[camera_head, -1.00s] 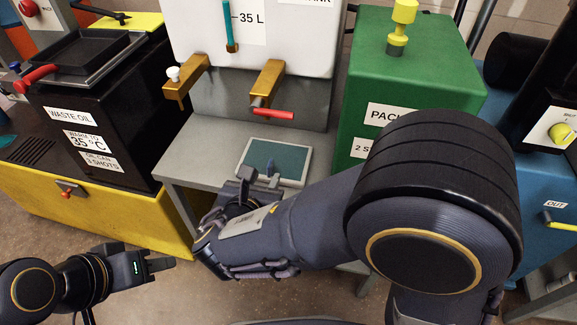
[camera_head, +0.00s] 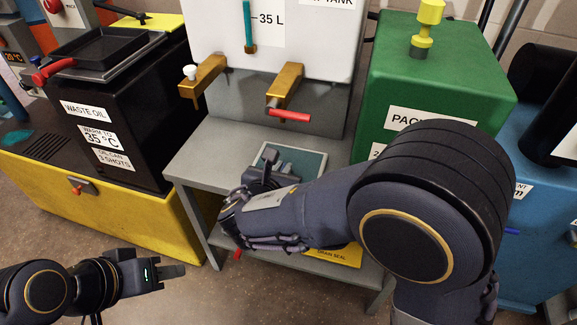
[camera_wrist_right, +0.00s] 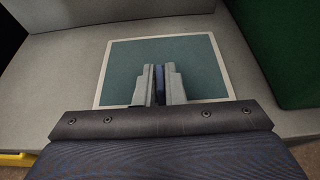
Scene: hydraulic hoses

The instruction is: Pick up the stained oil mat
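The oil mat (camera_head: 313,162), a flat teal rectangle with a pale border, lies on the grey bench top; no clear stain shows. It also shows in the right wrist view (camera_wrist_right: 120,70). A small dark blue upright piece (camera_wrist_right: 160,84) stands near its middle. My right gripper (camera_head: 270,168) is low over the mat, its fingers (camera_wrist_right: 160,90) on either side of the blue piece with a narrow gap. I cannot tell whether they touch it. My left gripper (camera_head: 172,277) is off the bench at lower left, apart from the mat; its finger gap is unclear.
A white tank with two brass taps (camera_head: 285,88) stands behind the mat. A green cabinet (camera_head: 450,70) is close on the right. A black waste oil unit (camera_head: 110,130) on a yellow base is left. A yellow drain seal sign (camera_head: 335,256) is below the bench top.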

